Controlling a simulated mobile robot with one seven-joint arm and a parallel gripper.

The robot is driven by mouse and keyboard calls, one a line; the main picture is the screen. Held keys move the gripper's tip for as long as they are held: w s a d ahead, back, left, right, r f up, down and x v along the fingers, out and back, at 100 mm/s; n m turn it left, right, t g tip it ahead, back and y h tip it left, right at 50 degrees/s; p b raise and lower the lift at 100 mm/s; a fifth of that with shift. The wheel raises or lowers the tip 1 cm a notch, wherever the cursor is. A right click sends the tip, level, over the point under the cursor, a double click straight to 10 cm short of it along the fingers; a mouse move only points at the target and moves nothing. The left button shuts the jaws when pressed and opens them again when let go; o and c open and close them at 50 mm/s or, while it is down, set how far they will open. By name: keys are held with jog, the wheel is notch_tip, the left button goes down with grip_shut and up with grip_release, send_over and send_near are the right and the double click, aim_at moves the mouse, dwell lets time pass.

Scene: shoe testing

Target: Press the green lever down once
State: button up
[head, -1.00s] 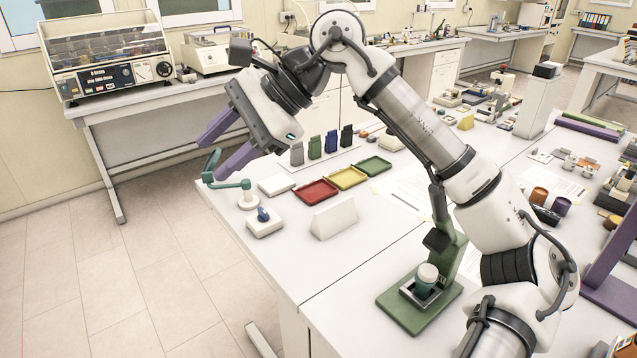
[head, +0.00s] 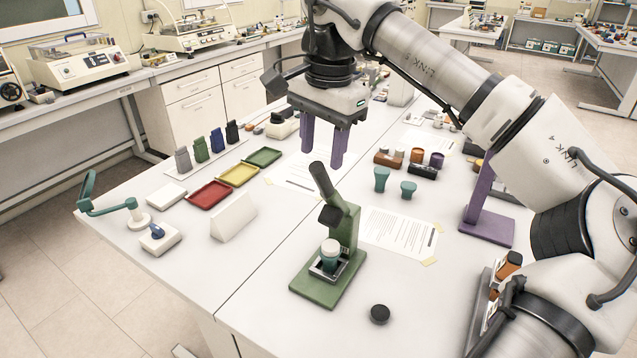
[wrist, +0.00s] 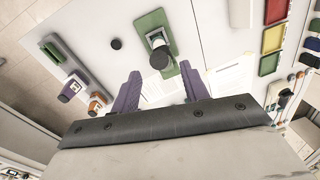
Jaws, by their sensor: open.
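The green press (head: 346,225) stands upright on its green base on the white table, centre of the head view. Its green lever (head: 323,182) slants up from the post to the upper left. A white-and-teal round piece (head: 330,250) sits in the metal holder below. The press also shows in the wrist view (wrist: 150,22), at the top centre. My gripper (head: 323,157) points down with its two purple fingers apart and nothing between them. In the head view it appears just above and behind the lever, apart from it. Its fingers also show in the wrist view (wrist: 159,70).
A teal crank (head: 110,208) and a blue-knobbed box (head: 158,238) stand at the left. Red, yellow and green trays (head: 262,157) lie behind a white wedge (head: 233,218). Teal cups (head: 381,180), a paper sheet (head: 398,231) and a purple stand (head: 487,225) are to the right. A black disc (head: 380,314) lies in front.

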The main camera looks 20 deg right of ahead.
aim_at(318, 186)
jog(key=f+b, duration=0.1)
jog(key=f, duration=0.1)
jog(key=f+b, duration=0.3)
jog(key=f, duration=0.2)
jog(key=shift+w+a+b, duration=0.2)
jog(key=shift+w+b, duration=0.1)
jog(key=shift+b, duration=0.05)
jog(key=shift+c, duration=0.4)
grip_shut()
